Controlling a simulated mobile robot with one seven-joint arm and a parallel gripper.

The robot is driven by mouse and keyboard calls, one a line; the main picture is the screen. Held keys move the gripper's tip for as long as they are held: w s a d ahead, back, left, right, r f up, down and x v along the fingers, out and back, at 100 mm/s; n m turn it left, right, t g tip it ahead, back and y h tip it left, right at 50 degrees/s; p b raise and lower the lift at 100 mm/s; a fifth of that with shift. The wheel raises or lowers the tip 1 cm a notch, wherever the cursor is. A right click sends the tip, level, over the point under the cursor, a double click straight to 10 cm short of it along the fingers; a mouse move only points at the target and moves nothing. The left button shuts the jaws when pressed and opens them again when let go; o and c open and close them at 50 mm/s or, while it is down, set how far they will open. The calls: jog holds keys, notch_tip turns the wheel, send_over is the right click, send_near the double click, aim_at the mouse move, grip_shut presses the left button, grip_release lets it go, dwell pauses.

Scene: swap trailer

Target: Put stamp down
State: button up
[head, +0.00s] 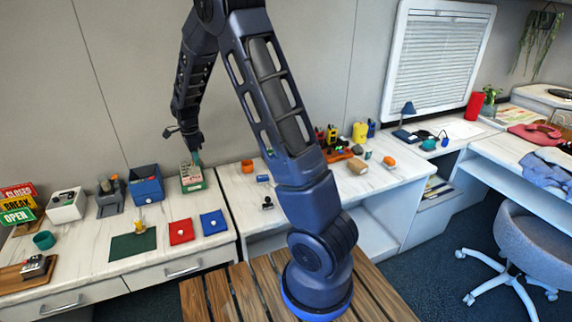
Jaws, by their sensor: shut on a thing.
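My gripper (191,146) is above the back of the left counter, just over a green box with cards in it (193,184). It is shut on a small teal thing (196,158), which points down toward the box. It is too small to tell whether this is the stamp, or whether it touches the cards. A small black stamp-like thing (267,204) stands on the counter right of the blue pad. Another small upright thing with a yellowish handle (139,227) stands on a dark green mat (122,246).
A red pad (181,232) and a blue pad (213,222) lie in front of the green box. A blue box (146,187), a grey holder (110,203) and a white box (67,208) stand to its left. Bare counter shows between the mat and these boxes.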

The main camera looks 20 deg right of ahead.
jog(key=m, duration=0.1)
send_over(252, 196)
notch_tip(252, 196, down, 20)
jog(key=shift+w+r, duration=0.1)
dwell(0.5)
jog(key=o, duration=1)
